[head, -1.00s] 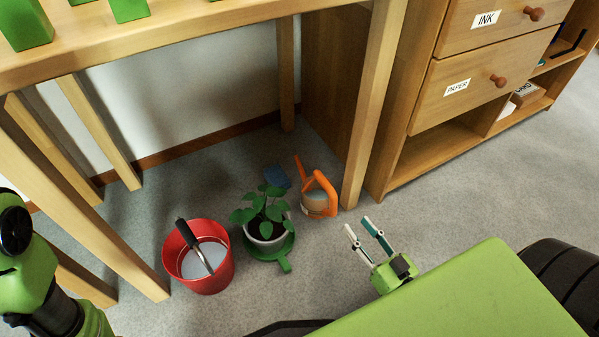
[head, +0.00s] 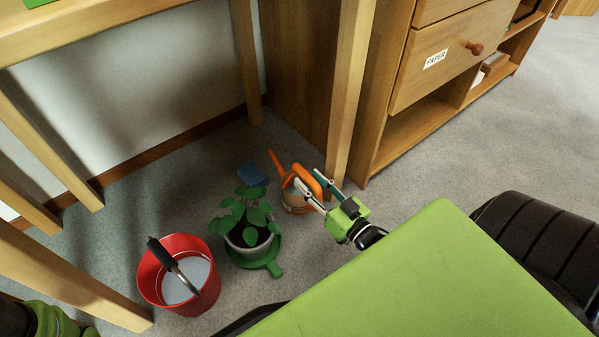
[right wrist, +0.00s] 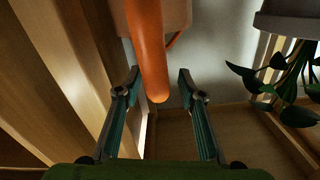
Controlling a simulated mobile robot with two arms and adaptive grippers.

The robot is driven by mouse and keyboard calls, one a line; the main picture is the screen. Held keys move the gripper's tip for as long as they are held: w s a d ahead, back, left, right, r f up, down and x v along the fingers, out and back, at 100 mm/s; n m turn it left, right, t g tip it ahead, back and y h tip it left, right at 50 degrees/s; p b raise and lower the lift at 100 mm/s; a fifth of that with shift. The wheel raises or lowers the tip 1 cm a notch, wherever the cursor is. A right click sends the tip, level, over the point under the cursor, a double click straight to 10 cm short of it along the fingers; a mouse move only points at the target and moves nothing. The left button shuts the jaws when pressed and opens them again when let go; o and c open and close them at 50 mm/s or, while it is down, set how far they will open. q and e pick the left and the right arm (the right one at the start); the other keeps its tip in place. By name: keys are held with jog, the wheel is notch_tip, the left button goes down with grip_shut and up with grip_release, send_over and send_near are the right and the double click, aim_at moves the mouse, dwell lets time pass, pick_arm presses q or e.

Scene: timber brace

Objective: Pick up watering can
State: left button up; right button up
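The watering can (head: 294,200) is orange with a paler body and stands on the floor near the desk leg. Its spout points up to the left. My right gripper (head: 308,179) is open at the can's right side, its fingers partly covering the can. In the right wrist view the orange handle (right wrist: 147,50) hangs between the two spread fingers (right wrist: 159,80), with a gap visible on the right. I see no grip on it. Only part of my left arm shows at the lower left; its gripper is out of view.
A potted plant (head: 247,229) on a green saucer (head: 272,264) stands left of the can. A red bucket (head: 207,295) with a dark-handled tool is further left. A blue object (head: 252,175) lies behind. The desk leg (head: 347,100) and drawer cabinet (head: 440,70) are close on the right.

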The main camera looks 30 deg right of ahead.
aim_at(300, 171)
jog(key=w+b, duration=0.3)
jog(key=shift+w+f, duration=0.15)
jog(key=shift+w, duration=0.25)
jog(key=shift+w+a+b, duration=0.15)
jog(key=shift+w+b, duration=0.35)
jog(key=shift+w, duration=0.1)
jog(key=shift+r, duration=0.2)
grip_shut()
